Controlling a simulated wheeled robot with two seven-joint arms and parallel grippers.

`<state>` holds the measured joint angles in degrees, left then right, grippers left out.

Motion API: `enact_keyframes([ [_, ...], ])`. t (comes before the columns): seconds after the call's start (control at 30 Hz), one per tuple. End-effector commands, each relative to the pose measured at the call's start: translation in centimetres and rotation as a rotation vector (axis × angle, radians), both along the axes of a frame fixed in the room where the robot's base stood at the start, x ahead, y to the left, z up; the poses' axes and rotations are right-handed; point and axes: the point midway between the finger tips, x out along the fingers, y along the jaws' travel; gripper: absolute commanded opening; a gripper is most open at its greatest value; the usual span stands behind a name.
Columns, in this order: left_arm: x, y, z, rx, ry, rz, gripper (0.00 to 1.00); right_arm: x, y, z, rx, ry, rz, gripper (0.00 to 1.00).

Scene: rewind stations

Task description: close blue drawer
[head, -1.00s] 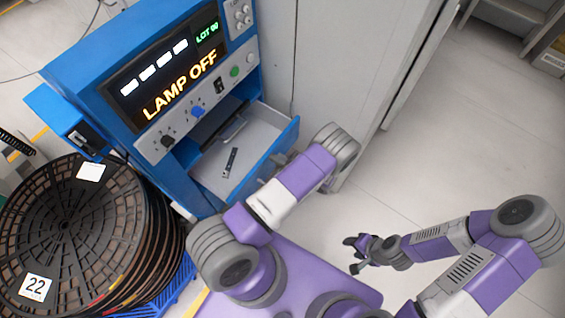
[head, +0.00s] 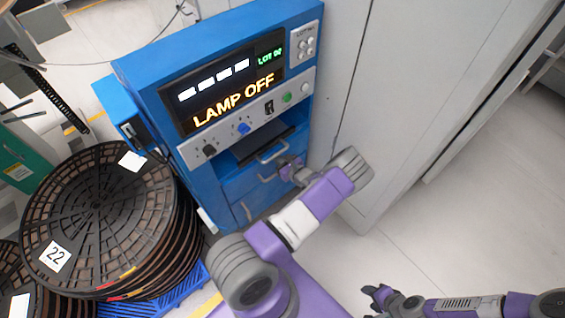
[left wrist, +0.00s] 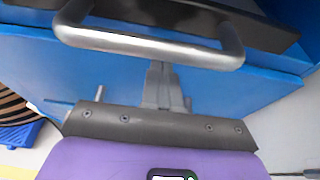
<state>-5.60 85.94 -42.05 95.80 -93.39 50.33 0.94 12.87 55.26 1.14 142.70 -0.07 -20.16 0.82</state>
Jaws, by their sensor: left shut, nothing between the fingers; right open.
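The blue drawer (head: 260,173) is in the blue station cabinet, below the control panel. Its front looks about flush with the cabinet in the head view, and its inside does not show. A silver handle (head: 273,151) is near a dark recess; in the left wrist view the handle (left wrist: 150,42) crosses the top, close up. My left gripper (head: 291,168) is shut and empty at the drawer front. In the left wrist view its fingers (left wrist: 163,85) point at the blue front below the handle; contact is unclear. My right gripper (head: 378,297) is open and empty over the floor.
The display (head: 228,92) reads LAMP OFF above knobs and buttons. A stack of dark reels (head: 105,215) stands at the left on a blue pallet (head: 195,290). A grey cabinet (head: 410,90) adjoins the station at the right. The floor at right is clear.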

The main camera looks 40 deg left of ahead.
Motion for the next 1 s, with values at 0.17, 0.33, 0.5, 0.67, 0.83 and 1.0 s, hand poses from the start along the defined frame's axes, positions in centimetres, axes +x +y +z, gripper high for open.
enact_keyframes([
  [0.17,0.0,0.9,0.3,0.01,-0.001,0.002,0.0,0.0,0.0,0.0,0.0,0.0,0.0,0.5],
  [0.33,-0.1,1.1,0.3,0.012,-0.002,0.004,0.0,0.0,0.0,0.0,0.0,0.0,0.0,0.5],
  [0.5,-0.1,1.0,0.3,0.012,-0.003,0.005,0.0,0.0,0.0,0.0,0.0,0.0,0.0,0.5],
  [0.67,-0.1,-0.6,0.4,0.011,-0.002,0.003,0.0,0.0,0.0,0.4,0.0,0.0,0.0,0.5],
  [0.83,-0.4,-4.5,0.5,0.003,-0.002,-0.002,0.0,0.0,0.0,1.2,0.0,0.0,0.0,0.5],
  [1.0,-0.7,-8.5,1.9,0.001,-0.002,0.0,0.0,0.0,0.0,2.4,0.0,0.0,0.0,0.5],
])
